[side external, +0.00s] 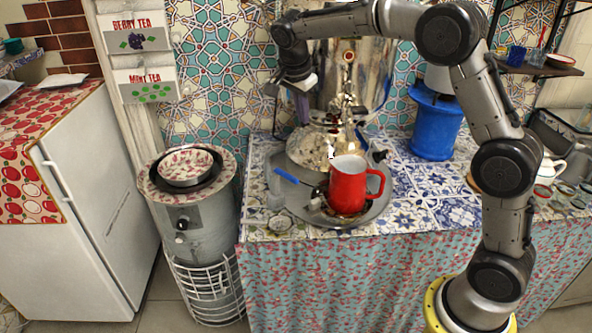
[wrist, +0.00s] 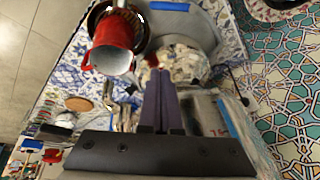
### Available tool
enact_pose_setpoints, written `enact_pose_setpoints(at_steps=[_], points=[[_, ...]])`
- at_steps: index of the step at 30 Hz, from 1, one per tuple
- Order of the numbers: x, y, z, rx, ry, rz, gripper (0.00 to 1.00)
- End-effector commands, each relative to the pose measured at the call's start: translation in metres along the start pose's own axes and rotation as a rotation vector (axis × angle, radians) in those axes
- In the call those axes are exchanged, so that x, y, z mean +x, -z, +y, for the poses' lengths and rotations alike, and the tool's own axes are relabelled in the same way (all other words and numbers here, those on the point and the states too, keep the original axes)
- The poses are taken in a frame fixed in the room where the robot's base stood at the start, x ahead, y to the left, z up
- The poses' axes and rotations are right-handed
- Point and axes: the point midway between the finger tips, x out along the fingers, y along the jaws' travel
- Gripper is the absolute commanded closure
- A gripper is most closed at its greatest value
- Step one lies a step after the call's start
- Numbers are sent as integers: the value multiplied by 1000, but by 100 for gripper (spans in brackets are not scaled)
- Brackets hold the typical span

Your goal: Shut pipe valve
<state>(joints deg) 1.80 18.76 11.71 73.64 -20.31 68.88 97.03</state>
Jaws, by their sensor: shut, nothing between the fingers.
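My gripper (side external: 303,112) is shut and empty, with its purple fingers pointing down at the left side of the shiny samovar (side external: 352,75). In the wrist view its fingers (wrist: 159,80) lie together, and their tips overlap the view of a small red part (wrist: 152,60). I cannot tell if they touch it. A blue bar (side external: 285,175), perhaps a valve lever, shows at the tray's left; a blue strip (wrist: 170,6) is at the wrist view's top. Another blue piece (side external: 362,140) is at the samovar's right. I cannot tell for certain which is the pipe valve.
A red mug (side external: 347,184) stands on the metal tray (side external: 296,208) before the samovar. A blue container (side external: 434,125) is at the back right. A stove with a patterned bowl (side external: 188,164) stands left of the table. The tiled wall is close behind.

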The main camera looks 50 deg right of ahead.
Motion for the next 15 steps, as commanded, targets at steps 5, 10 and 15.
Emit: enact_pose_setpoints(at_steps=[5,10,15], points=[[60,-16,-13,-31,-89,8,100],[84,-22,-9,-45,-134,6,100],[100,-22,-6,-46,-138,6,100]])
